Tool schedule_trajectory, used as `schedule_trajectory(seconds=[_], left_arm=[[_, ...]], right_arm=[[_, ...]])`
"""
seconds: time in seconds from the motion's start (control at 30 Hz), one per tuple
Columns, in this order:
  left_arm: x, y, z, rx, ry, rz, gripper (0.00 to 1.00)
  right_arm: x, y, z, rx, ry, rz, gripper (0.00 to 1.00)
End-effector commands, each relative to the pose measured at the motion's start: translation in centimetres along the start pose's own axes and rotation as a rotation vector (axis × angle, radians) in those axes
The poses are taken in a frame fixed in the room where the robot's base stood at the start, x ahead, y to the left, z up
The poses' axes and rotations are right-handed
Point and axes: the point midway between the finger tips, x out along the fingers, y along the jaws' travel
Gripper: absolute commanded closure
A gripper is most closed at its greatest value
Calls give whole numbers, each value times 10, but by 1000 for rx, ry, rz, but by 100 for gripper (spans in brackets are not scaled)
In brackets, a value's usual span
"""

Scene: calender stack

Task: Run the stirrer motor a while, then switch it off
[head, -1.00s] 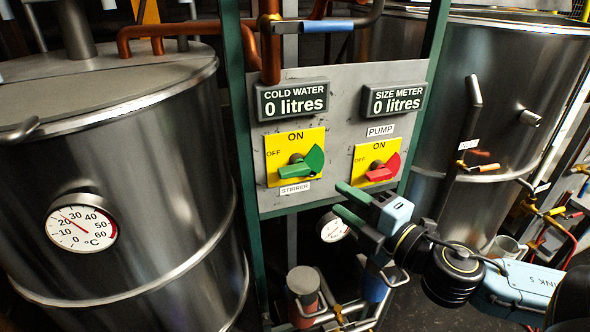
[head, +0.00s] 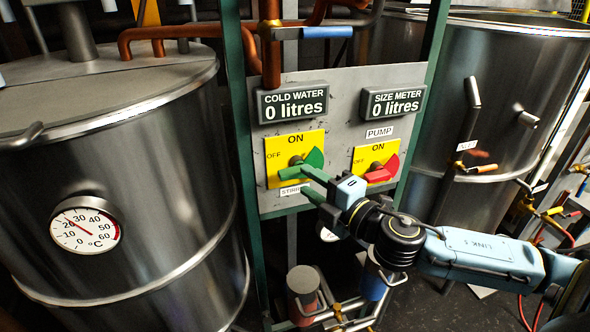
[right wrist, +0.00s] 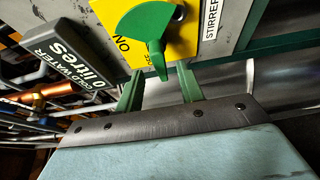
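The stirrer switch (head: 312,160) is a green rotary handle on a yellow plate marked ON and OFF. Its narrow grip points left, toward the OFF side. In the right wrist view the handle (right wrist: 155,58) points down toward my gripper, beside the OFF mark. My right gripper (head: 309,184) has green fingers and is just in front of the switch, at its lower right. In the right wrist view the gripper (right wrist: 160,86) is open, with the handle's end between and slightly beyond the fingertips; I cannot tell if they touch. The STIRRER label (head: 291,189) is partly hidden. My left gripper is out of view.
A red pump switch (head: 383,169) is close to the right on the same panel (head: 340,120). Two displays above read 0 litres. A steel tank with a thermometer (head: 86,230) stands left, another tank (head: 500,100) right. Pipes run below the panel.

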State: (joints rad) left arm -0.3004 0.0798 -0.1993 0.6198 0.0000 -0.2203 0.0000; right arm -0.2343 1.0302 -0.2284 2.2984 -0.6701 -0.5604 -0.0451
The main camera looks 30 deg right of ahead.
Motion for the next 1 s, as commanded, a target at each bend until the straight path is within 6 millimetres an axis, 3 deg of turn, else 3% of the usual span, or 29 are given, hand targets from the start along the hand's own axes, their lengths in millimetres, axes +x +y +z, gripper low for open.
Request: schedule_trajectory(seconds=[0.4,0.87,1.0], left_arm=[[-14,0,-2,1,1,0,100],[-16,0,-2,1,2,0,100],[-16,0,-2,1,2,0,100]], right_arm=[[44,2,1,2,-2,2,62],[52,0,0,1,0,0,62],[52,0,0,1,0,0,79]])
